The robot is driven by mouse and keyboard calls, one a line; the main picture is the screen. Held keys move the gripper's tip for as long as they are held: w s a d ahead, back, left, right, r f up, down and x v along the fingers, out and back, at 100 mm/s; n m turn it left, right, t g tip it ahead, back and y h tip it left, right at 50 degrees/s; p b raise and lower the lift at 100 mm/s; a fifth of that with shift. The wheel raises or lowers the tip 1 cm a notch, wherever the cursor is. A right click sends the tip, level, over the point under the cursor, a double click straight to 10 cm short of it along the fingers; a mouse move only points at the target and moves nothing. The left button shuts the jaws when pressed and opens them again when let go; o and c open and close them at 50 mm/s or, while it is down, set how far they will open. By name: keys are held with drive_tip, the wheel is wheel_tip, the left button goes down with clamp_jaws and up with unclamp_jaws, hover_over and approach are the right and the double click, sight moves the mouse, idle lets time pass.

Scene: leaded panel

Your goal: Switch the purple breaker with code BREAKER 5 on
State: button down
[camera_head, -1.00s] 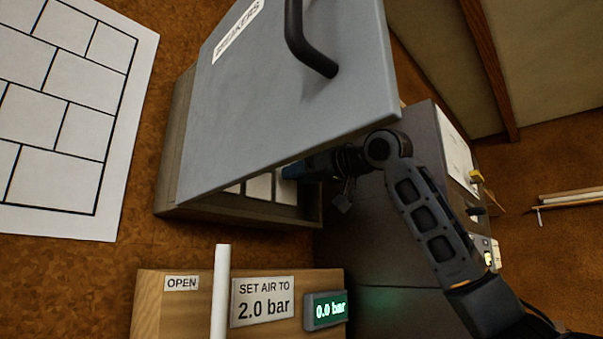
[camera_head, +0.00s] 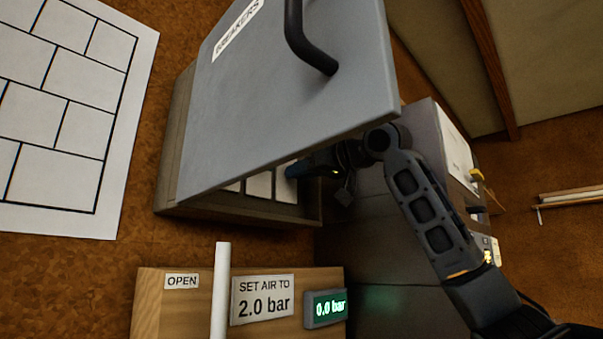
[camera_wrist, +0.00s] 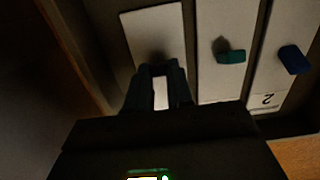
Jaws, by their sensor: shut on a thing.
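The breaker cabinet (camera_head: 172,165) has its grey door (camera_head: 290,85), labelled BREAKERS, standing open. My gripper (camera_head: 292,170) reaches in below the door, in front of white breaker plates (camera_head: 259,185). In the wrist view my gripper (camera_wrist: 157,72) is shut at the leftmost visible plate (camera_wrist: 150,32). The breaker lever there is hidden between the dark fingertips, so its colour and position do not show. A teal lever (camera_wrist: 231,57) is on the plate to the right, and a blue lever (camera_wrist: 294,60) is on the plate beyond, marked 2. No purple shows.
The cabinet's side wall (camera_wrist: 75,55) is close left of my gripper. Below the cabinet stands a wooden box with a SET AIR TO 2.0 bar sign (camera_head: 263,300), a green 0.0 bar display (camera_head: 325,309) and a white upright rod (camera_head: 220,290). A grey cabinet (camera_head: 350,235) stands behind my arm.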

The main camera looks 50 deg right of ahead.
drive_tip(key=shift+w+a+r+g, duration=0.15)
drive_tip(key=shift+r+g, duration=0.45)
drive_tip(key=shift+g, duration=0.9)
drive_tip(key=shift+w+d+r+g, duration=0.15)
drive_tip(key=shift+r+g, duration=0.5)
drive_tip(key=shift+g, duration=0.85)
drive_tip(key=shift+w+a+r+g, duration=0.15)
drive_tip(key=shift+r+g, duration=0.45)
drive_tip(key=shift+g, duration=0.9)
drive_tip(key=shift+w+g, duration=0.1)
drive_tip(key=shift+g, duration=0.2)
drive_tip(key=c, duration=1)
unclamp_jaws()
drive_tip(key=v, duration=0.7)
drive_tip(key=shift+s+r, duration=0.25)
drive_tip(key=shift+r, duration=0.05)
